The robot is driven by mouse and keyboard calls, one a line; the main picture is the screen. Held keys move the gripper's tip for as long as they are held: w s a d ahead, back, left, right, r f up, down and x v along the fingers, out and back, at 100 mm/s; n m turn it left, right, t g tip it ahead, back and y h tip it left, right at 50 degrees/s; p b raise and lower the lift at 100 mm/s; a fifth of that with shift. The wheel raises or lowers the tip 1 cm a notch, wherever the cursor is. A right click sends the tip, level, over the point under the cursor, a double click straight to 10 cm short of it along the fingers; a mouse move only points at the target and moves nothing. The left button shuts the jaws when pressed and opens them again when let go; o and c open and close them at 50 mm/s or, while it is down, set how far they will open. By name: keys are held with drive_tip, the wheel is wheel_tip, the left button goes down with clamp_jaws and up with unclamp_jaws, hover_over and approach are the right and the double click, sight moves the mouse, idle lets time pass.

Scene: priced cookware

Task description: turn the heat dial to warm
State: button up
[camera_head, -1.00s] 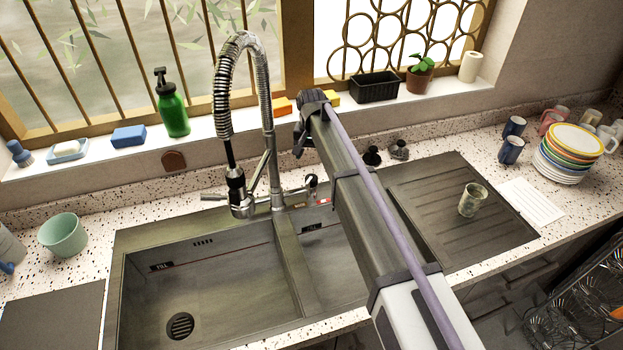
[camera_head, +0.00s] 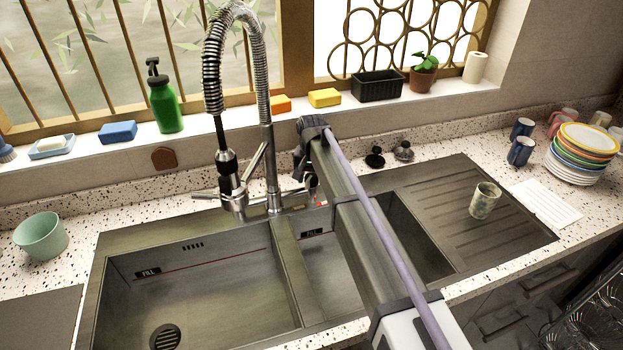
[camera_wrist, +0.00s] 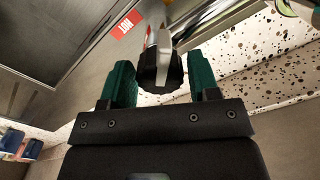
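The heat dial (camera_wrist: 160,72) is a black knob with a pale lever on a metal surface, in the middle of the wrist view. A red label reading HOT (camera_wrist: 127,24) is beside it. My gripper (camera_wrist: 161,80) has two green fingers, one on each side of the dial. The fingers are apart, and narrow gaps seem to show between them and the knob. In the head view a small fitting behind the sink (camera_head: 311,181), beside the tap, seems to be the dial. My arm hides most of the gripper there.
A tall spring tap (camera_head: 268,150) stands just left of my arm over the double sink (camera_head: 115,262). Two dark stoppers (camera_head: 375,158) lie to the right. A patterned cup (camera_head: 485,200) stands on the drainboard (camera_head: 440,187). Sponges and a green bottle (camera_head: 165,102) line the sill.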

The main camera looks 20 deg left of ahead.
sight(311, 176)
drive_tip(key=c, duration=0.6)
drive_tip(key=shift+n, duration=0.6)
drive_tip(key=o, duration=0.9)
wheel_tip(311, 176, up, 11)
drive_tip(key=p, duration=1)
drive_tip(key=shift+p, duration=0.4)
drive_tip(key=shift+f, duration=0.1)
